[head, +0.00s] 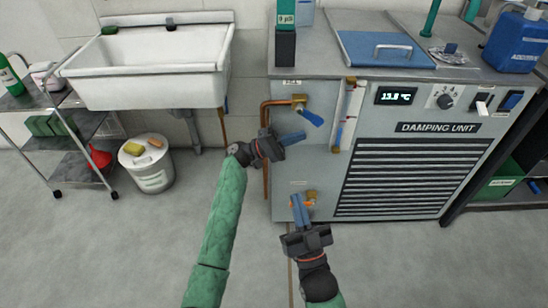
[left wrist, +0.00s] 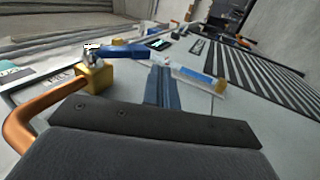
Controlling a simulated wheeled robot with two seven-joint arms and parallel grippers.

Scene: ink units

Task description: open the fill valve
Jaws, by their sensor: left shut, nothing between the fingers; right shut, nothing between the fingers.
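The upper valve on the front of the damping unit has a brass body (head: 299,101) on a copper pipe and a blue lever (head: 313,118) that slants down to the right. In the left wrist view the brass body (left wrist: 95,77) is at the left and the blue lever (left wrist: 125,51) extends right from it. My left gripper (head: 292,138) is shut and empty, just below the lever; its blue fingers (left wrist: 160,88) appear apart from the lever. My right gripper (head: 299,208) is shut and empty, in front of the lower valve (head: 311,195), partly covering it.
The damping unit (head: 420,165) fills the right side. A sight tube (head: 348,115) runs down its front, right of the upper valve. A copper pipe (head: 265,150) runs left of both valves. A sink (head: 150,65), a bucket (head: 150,175) and a trolley (head: 70,150) stand left.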

